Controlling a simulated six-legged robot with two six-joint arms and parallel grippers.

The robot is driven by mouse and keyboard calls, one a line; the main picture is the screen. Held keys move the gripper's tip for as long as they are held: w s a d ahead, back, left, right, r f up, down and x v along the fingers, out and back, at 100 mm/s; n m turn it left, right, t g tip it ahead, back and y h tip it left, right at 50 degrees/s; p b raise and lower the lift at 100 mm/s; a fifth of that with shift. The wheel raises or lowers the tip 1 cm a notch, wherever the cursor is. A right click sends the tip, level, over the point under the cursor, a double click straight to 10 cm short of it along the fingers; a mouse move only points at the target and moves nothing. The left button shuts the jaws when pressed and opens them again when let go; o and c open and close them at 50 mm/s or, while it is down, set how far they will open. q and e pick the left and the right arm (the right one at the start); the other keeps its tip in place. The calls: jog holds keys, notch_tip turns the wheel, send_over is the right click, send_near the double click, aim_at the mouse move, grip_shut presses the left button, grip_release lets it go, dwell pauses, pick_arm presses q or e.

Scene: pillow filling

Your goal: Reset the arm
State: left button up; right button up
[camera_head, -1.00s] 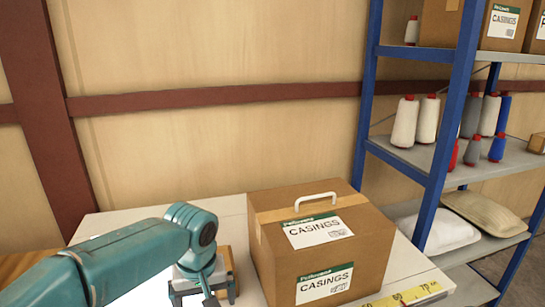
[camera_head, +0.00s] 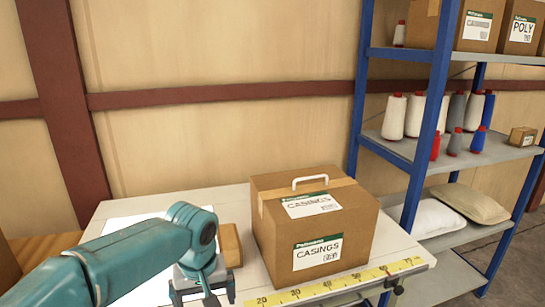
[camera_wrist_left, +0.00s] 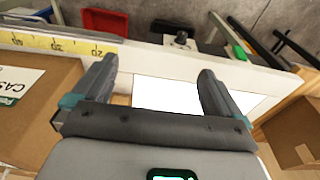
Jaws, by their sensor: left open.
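My left gripper (camera_head: 204,297) comes in from the left on a teal arm and hangs over the table (camera_head: 240,205), left of the casings box. In the left wrist view the two dark fingers of my left gripper (camera_wrist_left: 158,80) are spread apart with nothing between them. A white sheet (camera_wrist_left: 165,94) lies on the table beyond the fingers. My right gripper does not show.
The brown casings box (camera_head: 325,228) with a white handle stands close to the right of my left gripper. A yellow measuring tape (camera_head: 340,284) runs along the table edge. A blue shelf (camera_head: 430,115) with thread cones and pillows stands at the right. A small brown block (camera_head: 231,245) lies behind the gripper.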

pick_arm(q)
jog(key=s+d+f+m+g+h, duration=0.15)
jog(key=s+f, duration=0.25)
jog(key=f, duration=0.8)
jog(key=s+d+f+m+h, duration=0.15)
jog(key=s+f, duration=0.25)
jog(key=f, duration=0.8)
jog(key=s+f+n, duration=0.1)
jog(key=s+f, duration=0.4)
jog(key=s, duration=0.2)
jog(key=s+a+f+h, duration=0.1)
jog(key=s+f, duration=0.4)
jog(key=s, duration=0.3)
jog(key=shift+s+n, duration=0.3)
jog(key=shift+n, duration=0.1)
jog(key=shift+a+t, duration=0.1)
jog(key=shift+t, duration=0.15)
